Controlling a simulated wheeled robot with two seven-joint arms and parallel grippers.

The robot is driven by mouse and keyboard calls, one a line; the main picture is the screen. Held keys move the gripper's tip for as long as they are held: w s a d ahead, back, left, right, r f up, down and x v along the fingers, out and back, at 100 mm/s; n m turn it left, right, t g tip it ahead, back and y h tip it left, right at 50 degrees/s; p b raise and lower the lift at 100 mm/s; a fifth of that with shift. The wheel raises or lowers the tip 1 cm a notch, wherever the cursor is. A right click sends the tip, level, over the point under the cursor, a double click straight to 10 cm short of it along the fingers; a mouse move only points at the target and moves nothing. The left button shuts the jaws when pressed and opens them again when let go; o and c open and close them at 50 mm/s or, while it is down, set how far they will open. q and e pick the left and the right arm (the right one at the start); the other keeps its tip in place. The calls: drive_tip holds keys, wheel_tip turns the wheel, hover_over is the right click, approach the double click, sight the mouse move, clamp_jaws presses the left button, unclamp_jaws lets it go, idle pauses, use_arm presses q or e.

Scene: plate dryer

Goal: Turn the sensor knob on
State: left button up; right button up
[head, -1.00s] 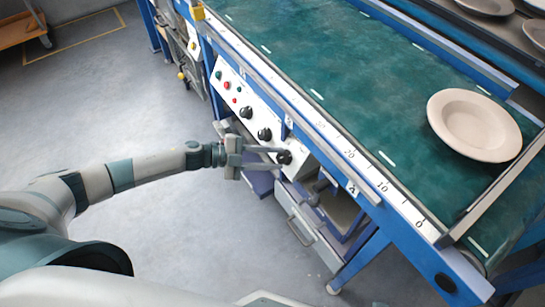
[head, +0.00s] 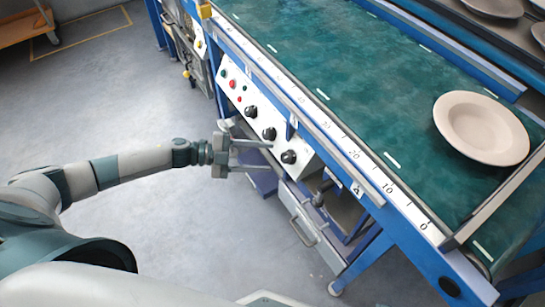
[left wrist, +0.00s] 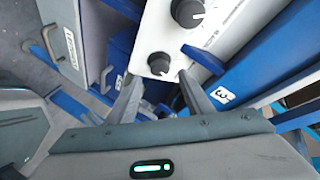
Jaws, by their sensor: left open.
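A white control panel (head: 262,121) on the side of the blue conveyor carries a row of black knobs. The nearest knob (head: 288,156) is at the panel's lower right end; it also shows in the left wrist view (left wrist: 159,62). A second knob (head: 269,134) and a third (head: 251,112) sit farther up the panel. I cannot read which is the sensor knob. My left gripper (head: 270,156) is open and empty. Its fingers point at the nearest knob, with a small gap before it. In the left wrist view the knob lies between and beyond the fingertips (left wrist: 162,80).
Red and green buttons (head: 233,84) sit at the panel's far end. A grey drawer (head: 305,220) with a handle hangs below the panel. A beige plate (head: 482,128) lies on the green belt (head: 335,70). Open floor (head: 130,100) lies left of the conveyor.

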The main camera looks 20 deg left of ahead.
use_arm(q)
drive_tip(key=b+v, duration=0.1)
drive_tip(key=v, duration=1.1)
drive_tip(key=shift+s+a, duration=0.15)
drive_tip(key=shift+a, duration=0.1)
use_arm(e)
drive_tip(key=v, duration=0.3)
drive_tip(key=shift+r, duration=0.3)
drive_tip(key=shift+w, duration=0.15)
